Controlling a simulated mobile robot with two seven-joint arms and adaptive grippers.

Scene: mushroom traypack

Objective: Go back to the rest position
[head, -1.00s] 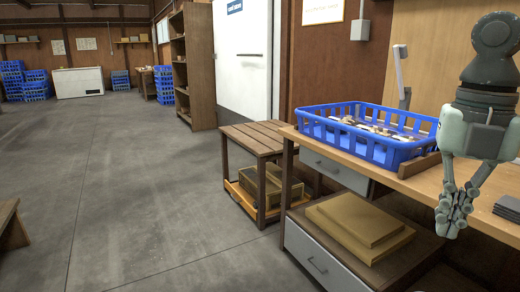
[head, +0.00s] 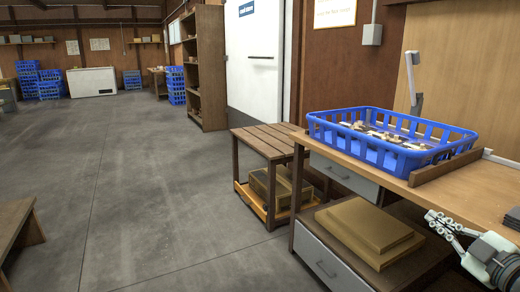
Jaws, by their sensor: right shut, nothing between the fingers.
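My right gripper (head: 443,222) is at the lower right of the head view. It is shut and empty, and it points left in front of the workbench's front edge. My right arm comes in from the lower right corner. My left gripper is not in view. The task names no object besides the rest position.
A blue crate (head: 372,153) with mushrooms stands on the wooden workbench (head: 455,195). Flat cardboard boxes (head: 370,225) lie on the shelf below. A slatted wooden table (head: 265,142) stands left of the bench.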

